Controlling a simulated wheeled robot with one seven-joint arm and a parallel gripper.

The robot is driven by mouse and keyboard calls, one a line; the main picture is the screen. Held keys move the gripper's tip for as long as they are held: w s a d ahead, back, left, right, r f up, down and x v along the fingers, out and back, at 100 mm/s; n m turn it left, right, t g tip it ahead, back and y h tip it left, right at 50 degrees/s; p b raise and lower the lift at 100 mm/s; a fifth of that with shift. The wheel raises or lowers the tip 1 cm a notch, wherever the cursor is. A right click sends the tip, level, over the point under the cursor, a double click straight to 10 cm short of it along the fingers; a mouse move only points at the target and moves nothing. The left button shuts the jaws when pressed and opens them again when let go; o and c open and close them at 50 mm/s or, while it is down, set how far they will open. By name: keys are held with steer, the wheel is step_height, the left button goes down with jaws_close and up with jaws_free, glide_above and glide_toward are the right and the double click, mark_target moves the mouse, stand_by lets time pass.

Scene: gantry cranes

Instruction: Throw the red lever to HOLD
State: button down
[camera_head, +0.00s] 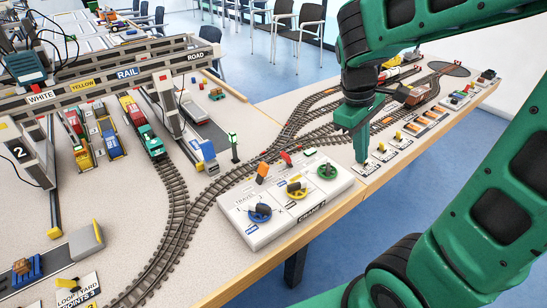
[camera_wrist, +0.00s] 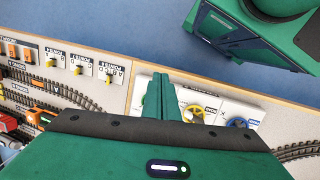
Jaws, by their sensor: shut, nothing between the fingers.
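Which one is the red lever, and any HOLD mark, I cannot tell. The panel also has an orange handle (camera_head: 262,172) and blue (camera_head: 260,212), yellow (camera_head: 296,189) and green (camera_head: 327,171) dials. My gripper (camera_head: 361,160) is shut and empty, pointing down just right of the panel. In the wrist view my gripper (camera_wrist: 168,78) hides part of the panel; the yellow dial (camera_wrist: 194,113) shows beside it.
Small plates with yellow levers (camera_head: 380,148) and orange levers (camera_head: 420,125) line the table's front edge right of my gripper. Model tracks (camera_head: 171,205) run behind the panel. A green signal (camera_head: 234,147) stands behind it. Gantry cranes (camera_head: 128,73) and toy trucks fill the left.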

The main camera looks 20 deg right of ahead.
steer(key=w+a+f+n+h, duration=0.1)
steer(key=w+a+n+h, duration=0.1)
steer(key=w+a+n, duration=0.65)
steer(key=n+t+h, duration=0.2)
steer(key=n+t, duration=0.1)
steer(key=n, duration=0.6)
glide_toward(288, 160)
steer(key=a, duration=0.1)
steer(key=a+r, duration=0.1)
steer(key=a, duration=0.1)
steer(key=a+r, duration=0.1)
steer(key=shift+w+a, duration=0.2)
steer(key=shift+a, duration=0.05)
steer(key=shift+f, duration=0.1)
steer(key=x, duration=1)
steer(key=shift+d, duration=0.15)
steer(key=shift+r, duration=0.3)
